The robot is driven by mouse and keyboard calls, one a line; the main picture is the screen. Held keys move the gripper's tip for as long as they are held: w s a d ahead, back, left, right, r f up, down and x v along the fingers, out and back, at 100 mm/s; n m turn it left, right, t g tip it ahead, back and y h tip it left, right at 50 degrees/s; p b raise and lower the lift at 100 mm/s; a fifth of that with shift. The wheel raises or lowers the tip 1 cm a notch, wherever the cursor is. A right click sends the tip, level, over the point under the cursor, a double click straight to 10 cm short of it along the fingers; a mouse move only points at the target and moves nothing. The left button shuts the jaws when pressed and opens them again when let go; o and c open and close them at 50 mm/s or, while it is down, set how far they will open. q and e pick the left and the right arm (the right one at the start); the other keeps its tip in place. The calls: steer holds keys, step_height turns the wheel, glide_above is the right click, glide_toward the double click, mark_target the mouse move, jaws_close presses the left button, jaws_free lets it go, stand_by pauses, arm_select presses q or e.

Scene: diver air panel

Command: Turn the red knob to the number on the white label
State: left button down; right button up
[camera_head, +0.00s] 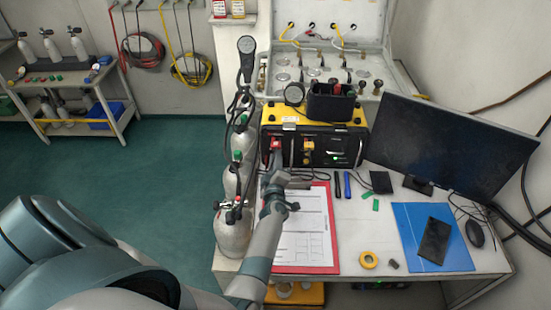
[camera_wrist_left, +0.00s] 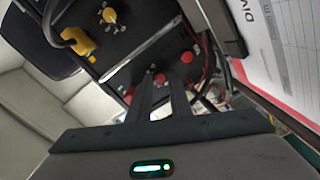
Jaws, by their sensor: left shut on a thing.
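The yellow and black air panel box (camera_head: 325,130) stands on the white table, its dark front facing me. A red knob (camera_head: 276,143) is at the left of that front, and a yellow knob (camera_head: 308,145) is to its right. My left gripper (camera_head: 276,158) reaches up to the red knob and is shut on it. In the left wrist view, the gripper's two dark fingers (camera_wrist_left: 165,78) close around red, and they hide most of the knob. The yellow knob (camera_wrist_left: 109,15) shows there with pale marks around it. A small white label (camera_head: 290,119) sits on the box top; its number is too small to read.
Silver cylinders (camera_head: 233,228) with hoses stand close left of my forearm. A red clipboard (camera_head: 333,255) with papers lies under the arm.

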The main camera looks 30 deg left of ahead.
arm_select(q)
steer(key=shift+f, duration=0.1)
stand_by(0.4)
steer(key=c, duration=1.6)
jaws_free()
steer(key=shift+d, duration=0.1)
